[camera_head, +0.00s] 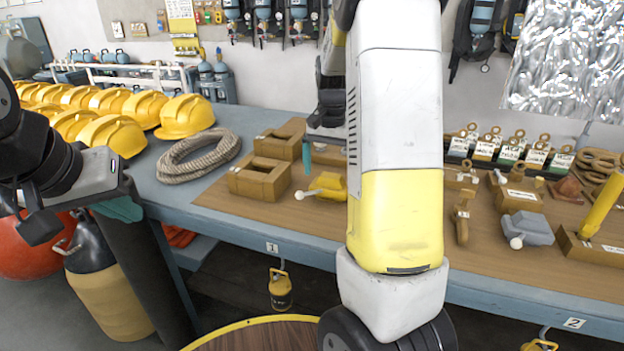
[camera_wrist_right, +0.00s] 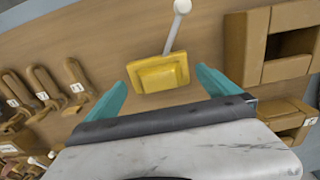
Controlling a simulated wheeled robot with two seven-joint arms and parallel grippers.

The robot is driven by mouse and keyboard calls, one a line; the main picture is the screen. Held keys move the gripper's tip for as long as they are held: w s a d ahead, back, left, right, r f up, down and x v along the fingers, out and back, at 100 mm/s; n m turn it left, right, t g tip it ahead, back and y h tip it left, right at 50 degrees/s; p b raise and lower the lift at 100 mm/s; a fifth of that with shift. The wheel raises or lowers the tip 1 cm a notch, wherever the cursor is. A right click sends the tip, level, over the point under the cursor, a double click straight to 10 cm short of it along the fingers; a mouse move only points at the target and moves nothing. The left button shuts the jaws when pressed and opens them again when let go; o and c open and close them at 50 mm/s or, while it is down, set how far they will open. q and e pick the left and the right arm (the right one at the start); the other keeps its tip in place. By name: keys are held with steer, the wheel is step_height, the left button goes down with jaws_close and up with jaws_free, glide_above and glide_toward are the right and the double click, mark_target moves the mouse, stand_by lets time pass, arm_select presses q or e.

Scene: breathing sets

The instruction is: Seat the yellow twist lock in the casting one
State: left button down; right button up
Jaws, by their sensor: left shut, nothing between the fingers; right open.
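The yellow twist lock (camera_head: 330,184) lies on the brown board of the bench, with its white ball-ended lever pointing left in the head view. In the right wrist view the yellow twist lock (camera_wrist_right: 160,73) lies between the tips of my right gripper (camera_wrist_right: 161,78), which is open; I see no grip on it. In the head view my right arm hides most of that gripper. Two brown block castings, a near one (camera_head: 260,179) and a far one (camera_head: 279,139), stand left of the lock; I cannot read which is one. My left gripper (camera_head: 120,209) is shut and empty, left of the bench.
A coiled rope (camera_head: 199,155) and yellow helmets (camera_head: 186,116) lie left of the castings. A grey twist lock (camera_head: 524,229) and a block with an upright yellow bar (camera_head: 603,206) are at the right. Several brown shackle-like parts (camera_wrist_right: 44,88) lie left in the wrist view.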

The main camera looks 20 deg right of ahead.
mark_target(331, 175)
steer(key=f, duration=0.4)
steer(key=shift+w+d+f, duration=0.1)
steer(key=shift+d+f, duration=0.1)
steer(key=shift+d, duration=0.05)
steer(key=shift+c, duration=0.4)
steer(key=shift+r, duration=0.1)
steer(key=c, duration=1.6)
steer(key=shift+c, duration=0.2)
